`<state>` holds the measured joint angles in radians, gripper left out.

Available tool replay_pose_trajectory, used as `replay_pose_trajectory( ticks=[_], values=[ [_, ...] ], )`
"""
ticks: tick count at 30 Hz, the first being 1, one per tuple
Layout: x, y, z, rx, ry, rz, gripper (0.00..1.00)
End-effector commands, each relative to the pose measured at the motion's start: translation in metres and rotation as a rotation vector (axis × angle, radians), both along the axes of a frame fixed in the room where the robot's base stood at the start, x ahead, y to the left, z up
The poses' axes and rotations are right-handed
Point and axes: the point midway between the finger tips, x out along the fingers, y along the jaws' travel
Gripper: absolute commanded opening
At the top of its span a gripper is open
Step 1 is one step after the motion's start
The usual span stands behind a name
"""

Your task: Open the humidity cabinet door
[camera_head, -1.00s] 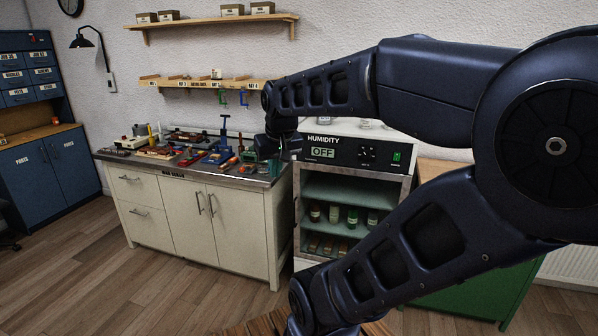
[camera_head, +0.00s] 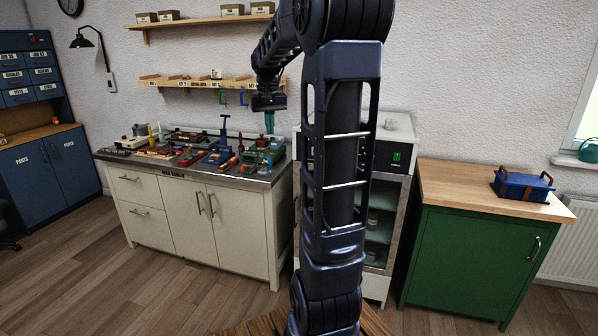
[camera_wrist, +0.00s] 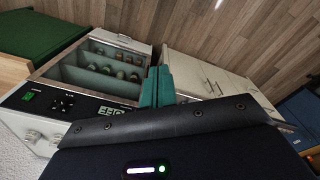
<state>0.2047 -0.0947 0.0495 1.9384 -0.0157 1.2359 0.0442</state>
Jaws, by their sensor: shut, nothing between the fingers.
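The humidity cabinet (camera_head: 395,158) stands right of the workbench, largely hidden behind my upright arm in the head view. In the wrist view the cabinet (camera_wrist: 85,104) shows its black control panel with a display, dial and green switch. Its framed glass front (camera_wrist: 98,68) shows shelves with several jars behind it. The door looks closed, with a small dark handle (camera_wrist: 124,37) on its frame. My gripper (camera_head: 269,122) is shut and empty, teal fingers pointing down, above the bench's right end and left of the cabinet. The fingers also show in the wrist view (camera_wrist: 156,85).
The workbench (camera_head: 160,206) on the left carries several tools close below my gripper. Shelves (camera_head: 215,20) hang on the wall behind. A green cabinet (camera_head: 465,245) with a blue box (camera_head: 522,187) stands right of the humidity cabinet. Floor in front of the bench is clear.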

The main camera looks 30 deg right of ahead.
Motion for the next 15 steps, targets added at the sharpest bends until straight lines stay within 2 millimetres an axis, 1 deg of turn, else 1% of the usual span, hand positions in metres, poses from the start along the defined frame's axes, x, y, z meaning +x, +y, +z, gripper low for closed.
replay_pose_trajectory(
  ticks=[1, 3, 8, 15],
  values=[
    [0.015, -0.007, -0.003, 0.004, 0.017, -0.01, 0.0],
    [0.032, -0.017, -0.007, 0.009, 0.041, -0.024, 0.0],
    [0.071, -0.04, -0.017, 0.021, 0.09, -0.054, 0.0],
    [0.126, -0.078, -0.043, 0.044, 0.164, -0.102, 0.0]
  ],
)
